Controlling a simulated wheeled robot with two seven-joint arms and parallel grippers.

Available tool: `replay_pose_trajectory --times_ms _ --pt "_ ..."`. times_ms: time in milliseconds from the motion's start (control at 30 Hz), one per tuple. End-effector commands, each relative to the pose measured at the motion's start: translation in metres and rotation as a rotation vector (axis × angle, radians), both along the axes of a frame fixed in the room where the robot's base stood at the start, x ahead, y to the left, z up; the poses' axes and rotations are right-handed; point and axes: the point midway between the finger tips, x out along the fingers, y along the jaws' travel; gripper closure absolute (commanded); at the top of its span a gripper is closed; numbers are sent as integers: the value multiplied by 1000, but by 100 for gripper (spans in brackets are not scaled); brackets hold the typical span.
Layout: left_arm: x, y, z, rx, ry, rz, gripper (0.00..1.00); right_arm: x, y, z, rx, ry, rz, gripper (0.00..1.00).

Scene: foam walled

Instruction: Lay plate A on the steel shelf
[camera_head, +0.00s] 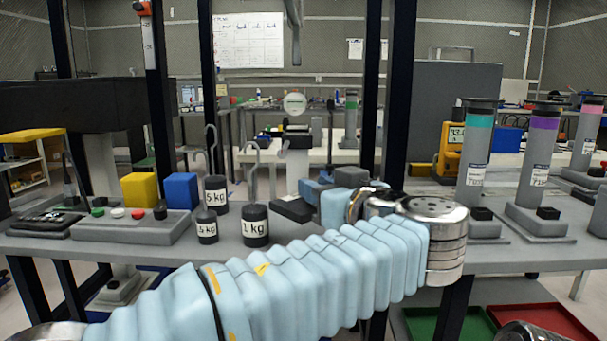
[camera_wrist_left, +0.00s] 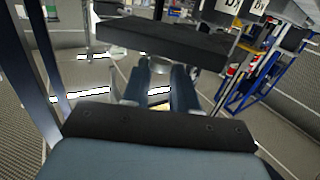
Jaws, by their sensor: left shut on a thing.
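My left arm in its pale blue sleeve crosses the front of the head view from the left. Its wrist bends back at the right, and my left gripper (camera_head: 305,198) points left over the bench. In the wrist view, the two black jaws of my left gripper (camera_wrist_left: 165,88) stand apart, one near and one far. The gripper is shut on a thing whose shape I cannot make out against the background. I cannot single out plate A or a steel shelf. My right gripper is not in view.
Hooked weights, including a 1 kg one (camera_head: 255,225), stand left of my gripper. A button box (camera_head: 135,228), a yellow block (camera_head: 139,189) and a blue block (camera_head: 181,190) are further left. Tall cylinders (camera_head: 476,155) stand at the right. Dark posts (camera_head: 398,90) rise behind the bench.

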Motion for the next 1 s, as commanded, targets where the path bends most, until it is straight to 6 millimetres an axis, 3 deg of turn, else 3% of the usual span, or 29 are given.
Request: replay_pose_trajectory --times_ms 200,367,633,1000 --pt "22 -8 -28 1 -3 0 100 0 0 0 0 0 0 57" --pt "29 -10 -36 0 -4 1 100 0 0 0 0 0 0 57" --pt "35 -13 -69 0 -4 0 100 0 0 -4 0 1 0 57" --pt "35 -13 -75 -1 -6 -1 100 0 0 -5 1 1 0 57"
